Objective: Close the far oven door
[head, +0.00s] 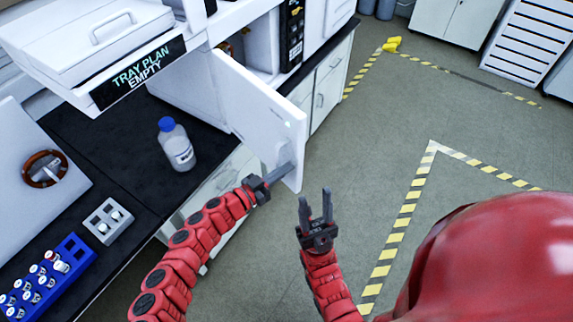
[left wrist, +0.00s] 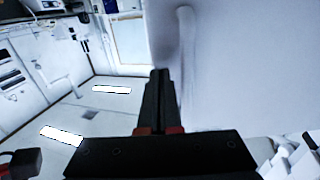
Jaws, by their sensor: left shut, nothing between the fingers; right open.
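The white oven door (head: 258,112) stands swung open from the white oven (head: 268,20) at the back of the bench, its panel reaching out over the bench's front edge. My left gripper (head: 284,173) is shut and empty at the door's lower outer corner. Its fingers lie against or very close to the panel; I cannot tell whether they touch. In the left wrist view the door (left wrist: 245,70) fills the right side, with the shut fingers (left wrist: 158,100) beside it. My right gripper (head: 316,205) is open and empty over the floor, to the right of the door.
A blue-capped bottle (head: 177,145) stands on the black bench (head: 115,140) left of the door. A blue vial rack (head: 75,252), a grey holder (head: 107,220) and a tray station (head: 88,40) are further left. The floor (head: 370,150) with yellow-black tape is open to the right.

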